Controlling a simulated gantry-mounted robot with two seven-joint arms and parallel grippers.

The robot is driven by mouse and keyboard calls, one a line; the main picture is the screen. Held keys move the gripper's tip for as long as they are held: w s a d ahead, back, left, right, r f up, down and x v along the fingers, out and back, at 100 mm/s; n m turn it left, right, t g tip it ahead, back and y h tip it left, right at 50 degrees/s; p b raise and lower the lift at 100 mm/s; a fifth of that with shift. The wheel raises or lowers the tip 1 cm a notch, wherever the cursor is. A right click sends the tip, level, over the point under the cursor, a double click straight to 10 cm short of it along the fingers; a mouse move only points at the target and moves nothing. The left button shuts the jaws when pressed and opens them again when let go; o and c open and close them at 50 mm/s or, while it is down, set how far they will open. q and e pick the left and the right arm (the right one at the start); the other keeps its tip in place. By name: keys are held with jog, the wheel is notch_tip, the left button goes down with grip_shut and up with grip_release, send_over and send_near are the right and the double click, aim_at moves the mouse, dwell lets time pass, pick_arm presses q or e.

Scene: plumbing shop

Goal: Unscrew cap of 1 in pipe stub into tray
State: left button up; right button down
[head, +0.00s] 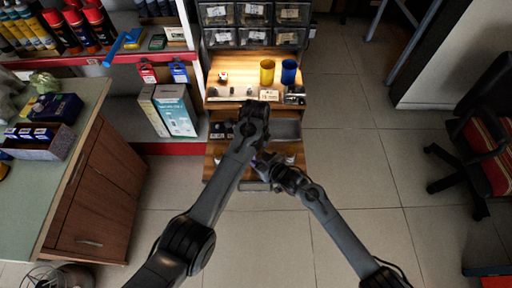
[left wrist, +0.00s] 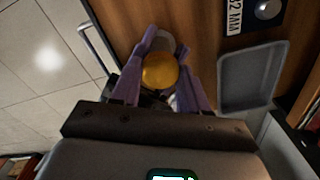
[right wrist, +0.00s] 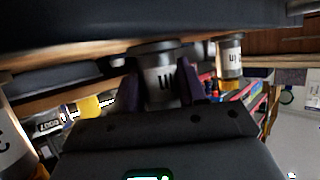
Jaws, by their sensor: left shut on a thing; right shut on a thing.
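A round orange-yellow cap (left wrist: 160,71) sits between the purple fingers of my left gripper (left wrist: 165,52), which is shut on it. A grey round part shows just behind the cap. My right gripper (right wrist: 159,74) is shut on a grey pipe stub (right wrist: 160,82) with a dark flange at its top, up against the underside of a wooden board. The stub's lower end is hidden by the gripper body. A grey tray (left wrist: 250,84) is open and looks empty, right of the cap. In the head view my arms mostly hide the grippers.
A similar stub (right wrist: 230,62) with a yellow-orange lower end hangs to the right in the right wrist view; another is partly visible at left. The lit bench holds a yellow cup (head: 267,72) and a blue cup (head: 288,72).

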pick_arm(q)
jog(key=n, duration=0.4)
jog(key=o, duration=1.2)
jog(key=shift+c, duration=0.2)
